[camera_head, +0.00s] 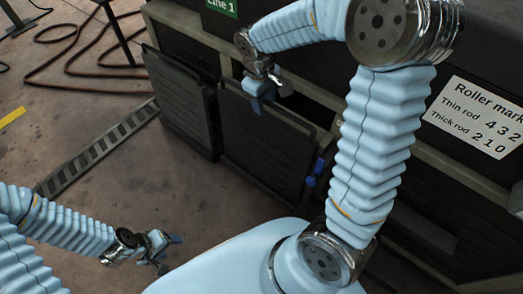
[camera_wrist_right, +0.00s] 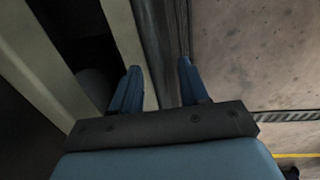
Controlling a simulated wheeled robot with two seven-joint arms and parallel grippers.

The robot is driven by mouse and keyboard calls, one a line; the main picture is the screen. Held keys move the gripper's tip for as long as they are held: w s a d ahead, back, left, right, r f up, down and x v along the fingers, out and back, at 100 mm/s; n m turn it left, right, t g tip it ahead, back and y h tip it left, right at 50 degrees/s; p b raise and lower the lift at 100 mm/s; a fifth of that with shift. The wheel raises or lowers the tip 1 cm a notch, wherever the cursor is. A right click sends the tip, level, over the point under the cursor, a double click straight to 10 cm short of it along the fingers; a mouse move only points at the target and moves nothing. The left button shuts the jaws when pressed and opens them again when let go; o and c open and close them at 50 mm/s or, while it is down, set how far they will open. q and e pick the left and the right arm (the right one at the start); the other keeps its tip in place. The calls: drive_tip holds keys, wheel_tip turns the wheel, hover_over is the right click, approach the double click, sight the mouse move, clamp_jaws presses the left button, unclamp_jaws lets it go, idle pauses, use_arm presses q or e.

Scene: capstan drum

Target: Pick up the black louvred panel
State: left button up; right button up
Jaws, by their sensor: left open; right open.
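Two black louvred panels lean side by side against the machine frame in the head view, a left one (camera_head: 180,105) and a right one (camera_head: 265,145). I cannot tell which one the task means. My right gripper (camera_head: 262,100) is open at the top edge of the right panel. In the right wrist view its two blue fingers (camera_wrist_right: 158,82) are apart, with a dark panel edge (camera_wrist_right: 157,35) running between them; contact cannot be told. My left gripper (camera_head: 168,250) is open and empty, low over the floor at lower left, away from both panels.
A pale frame rail (camera_head: 325,97) runs behind the panels. Blue fittings (camera_head: 316,172) show at the right panel's right side. A slotted strip (camera_head: 97,150) and a brown hose (camera_head: 75,62) lie on the floor. A roller marking sign (camera_head: 477,117) is at right.

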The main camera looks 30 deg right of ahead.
drive_tip(key=shift+f, duration=0.25)
clamp_jaws()
drive_tip(key=shift+w+r, duration=0.1)
idle(1.2)
